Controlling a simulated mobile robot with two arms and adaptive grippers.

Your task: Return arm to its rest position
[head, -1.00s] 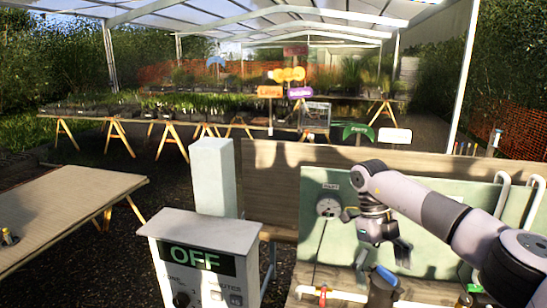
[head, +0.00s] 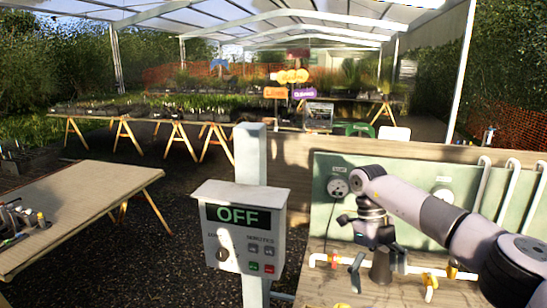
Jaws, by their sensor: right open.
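My right arm (head: 430,212) reaches in from the right edge, bent at the elbow, with its wrist hanging down. My right gripper (head: 377,266) points down in front of the green panel, its fingers apart, with nothing seen held. A dark upright fitting (head: 381,268) shows between and behind the fingers; whether they touch it I cannot tell. My left gripper is not in view.
The green panel (head: 325,205) carries gauges and white pipes (head: 512,195). A white pipe with yellow and red valves (head: 430,283) runs below it. A grey control box reading OFF (head: 209,238) stands on a post. A wooden table (head: 95,195) is at left.

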